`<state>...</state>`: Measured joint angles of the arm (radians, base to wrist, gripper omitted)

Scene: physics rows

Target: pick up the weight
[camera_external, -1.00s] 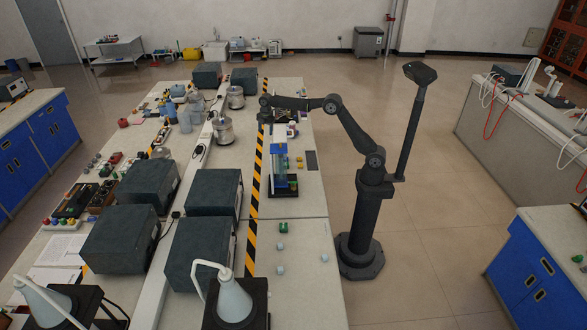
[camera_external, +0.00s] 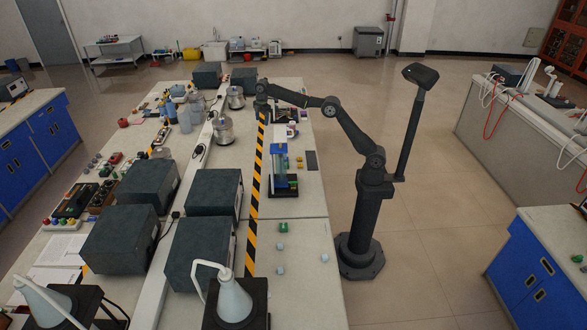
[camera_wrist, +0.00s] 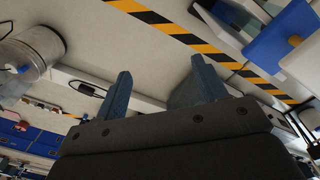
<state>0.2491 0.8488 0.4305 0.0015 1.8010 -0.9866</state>
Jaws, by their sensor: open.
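My gripper (camera_wrist: 163,85) is open, with two blue-grey fingers apart and nothing between them. In the outside view my gripper (camera_external: 262,108) hangs over the far part of the long table, above the striped tape. I cannot identify the weight for certain in either view. A metal pot (camera_wrist: 28,58) lies to the left of the fingers in the wrist view; in the outside view it may be one of the metal pots near the gripper.
Black-and-yellow tape (camera_external: 254,205) runs along the table. A blue-and-clear apparatus (camera_external: 280,165) stands right of it, with small yellow blocks (camera_external: 299,162) beside it. Dark boxes (camera_external: 213,192) stand left.

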